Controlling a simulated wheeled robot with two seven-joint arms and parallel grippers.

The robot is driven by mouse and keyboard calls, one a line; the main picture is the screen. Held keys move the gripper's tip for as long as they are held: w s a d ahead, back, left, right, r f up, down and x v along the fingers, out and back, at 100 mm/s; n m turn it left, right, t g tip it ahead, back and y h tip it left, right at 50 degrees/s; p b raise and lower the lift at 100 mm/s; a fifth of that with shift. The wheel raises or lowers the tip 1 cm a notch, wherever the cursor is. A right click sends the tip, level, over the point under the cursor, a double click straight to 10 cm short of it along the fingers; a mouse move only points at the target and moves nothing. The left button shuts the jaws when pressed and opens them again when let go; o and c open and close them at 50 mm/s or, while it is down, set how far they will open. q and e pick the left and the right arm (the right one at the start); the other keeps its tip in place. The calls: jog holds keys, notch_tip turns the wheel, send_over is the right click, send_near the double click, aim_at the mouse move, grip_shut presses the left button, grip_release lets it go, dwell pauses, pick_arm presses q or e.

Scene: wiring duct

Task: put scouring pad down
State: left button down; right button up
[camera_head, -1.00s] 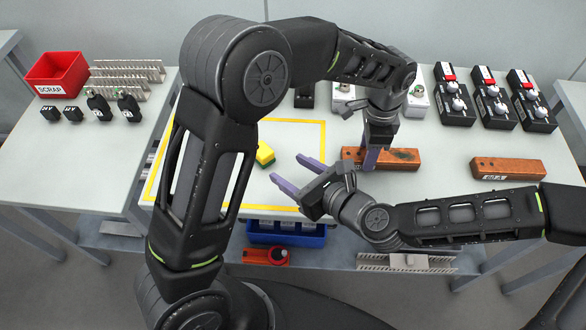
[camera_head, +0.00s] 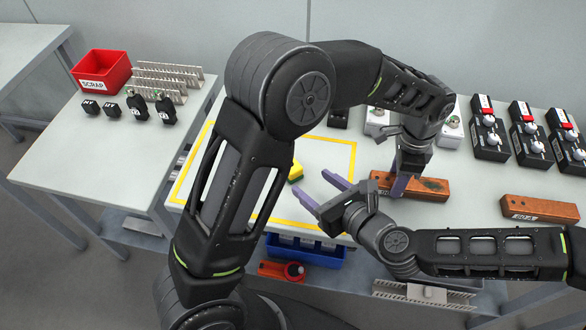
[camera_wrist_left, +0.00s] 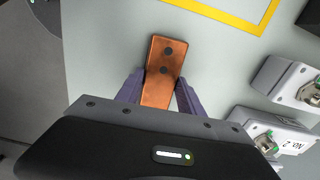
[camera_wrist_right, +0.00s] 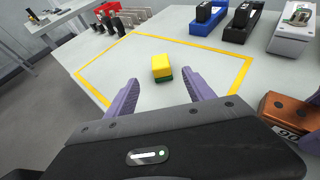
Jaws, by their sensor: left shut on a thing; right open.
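The scouring pad, a small yellow block with a green underside (camera_head: 296,170), rests on the table inside the yellow outlined area. It shows whole in the right wrist view (camera_wrist_right: 161,67), beyond and between my right fingertips, apart from them. My right gripper (camera_head: 322,186) is open and empty, just right of the pad in the head view. My left gripper (camera_head: 398,186) points down and is shut on a copper-brown block (camera_head: 430,187). In the left wrist view the fingers stand on both sides of this block (camera_wrist_left: 165,60).
A second brown block (camera_head: 538,208) lies to the right. Black switch boxes (camera_head: 488,140) and white connector boxes (camera_head: 450,133) stand at the back. A red scrap bin (camera_head: 102,72) and metal ducts are at the left. A blue bin (camera_head: 305,250) sits below the front edge.

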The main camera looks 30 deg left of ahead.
aim_at(296, 170)
jog(key=shift+x, duration=2.8)
jog(key=shift+x, duration=2.65)
jog(key=shift+d+f, duration=0.15)
jog(key=shift+c, duration=0.5)
grip_shut()
notch_tip(296, 170, up, 10)
jog(key=shift+r, duration=0.1)
